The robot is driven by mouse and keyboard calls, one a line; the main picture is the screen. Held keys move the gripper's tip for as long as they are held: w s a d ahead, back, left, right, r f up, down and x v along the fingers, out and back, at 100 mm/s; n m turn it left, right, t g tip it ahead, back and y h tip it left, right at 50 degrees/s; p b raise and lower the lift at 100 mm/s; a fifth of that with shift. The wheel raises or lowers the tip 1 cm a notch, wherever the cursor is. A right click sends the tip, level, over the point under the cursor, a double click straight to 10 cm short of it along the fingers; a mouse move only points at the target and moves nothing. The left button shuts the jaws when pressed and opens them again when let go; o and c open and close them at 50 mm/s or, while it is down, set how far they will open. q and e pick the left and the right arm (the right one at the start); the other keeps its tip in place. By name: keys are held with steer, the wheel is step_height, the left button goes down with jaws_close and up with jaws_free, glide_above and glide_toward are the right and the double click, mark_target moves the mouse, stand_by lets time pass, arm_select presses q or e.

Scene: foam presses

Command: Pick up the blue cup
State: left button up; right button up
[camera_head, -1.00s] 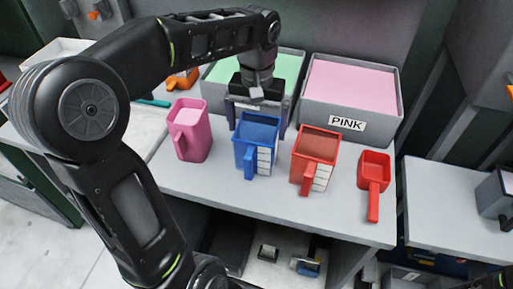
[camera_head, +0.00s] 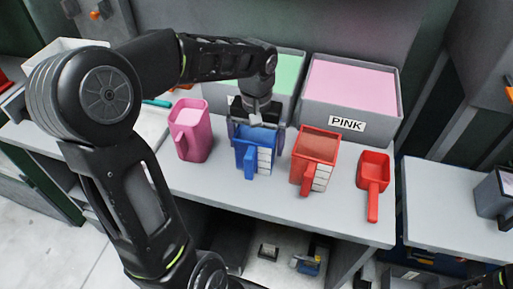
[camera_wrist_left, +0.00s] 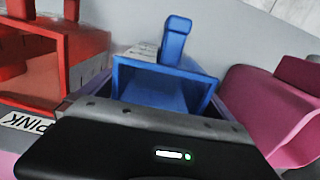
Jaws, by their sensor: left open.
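The blue cup (camera_head: 254,159) stands upright on the grey table, its handle facing the front and a white scale on its side. My left gripper (camera_head: 257,140) is right over the cup from behind, with its fingers down on either side of the cup. It is open. In the left wrist view the blue cup (camera_wrist_left: 165,82) shows its open mouth and handle just beyond the gripper body, and a purplish finger (camera_wrist_left: 262,105) runs along its side. Whether the fingers touch the cup cannot be told. My right gripper is not clearly seen.
A pink cup (camera_head: 190,132) stands close on the left and a red cup (camera_head: 315,160) close on the right. A red scoop (camera_head: 373,180) lies farther right. A grey bin labelled PINK (camera_head: 385,119) and a bin with green content (camera_head: 289,72) stand behind. The table front is clear.

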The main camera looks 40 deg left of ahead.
arm_select(q)
steer(key=shift+c, duration=0.3)
steer(key=c, duration=1.1)
step_height(320, 180, up, 10)
stand_by(0.4)
stand_by(0.5)
